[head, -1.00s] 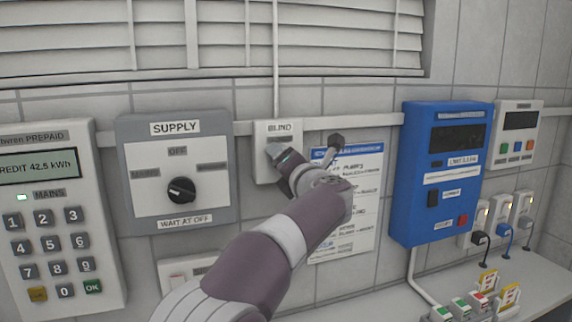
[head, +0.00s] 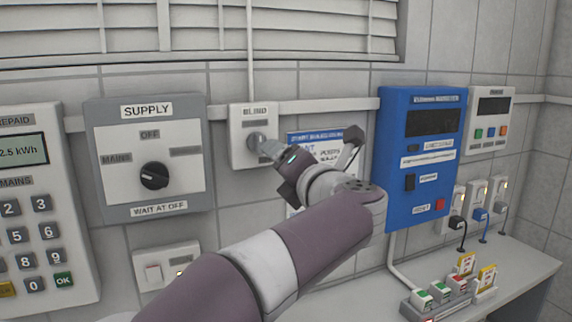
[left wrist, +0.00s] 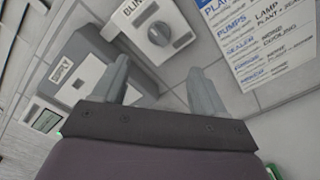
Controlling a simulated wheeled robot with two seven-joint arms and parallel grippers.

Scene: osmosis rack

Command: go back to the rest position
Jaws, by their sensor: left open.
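My left gripper (head: 266,146) reaches up across the middle of the head view, its fingertips in front of the lower part of the BLIND switch box (head: 250,122). In the left wrist view the two fingers of my left gripper (left wrist: 158,88) are spread with nothing between them. The BLIND box (left wrist: 143,27) with its round grey knob (left wrist: 159,33) lies beyond the fingertips, with a gap between in that view. My right gripper is in neither view.
The SUPPLY switch box (head: 186,180) is left of the gripper and a keypad meter (head: 85,232) further left. A printed sheet (head: 304,138) is partly hidden behind my arm. A blue unit (head: 390,208) hangs to the right. A shelf (head: 522,268) holds several small coloured blocks.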

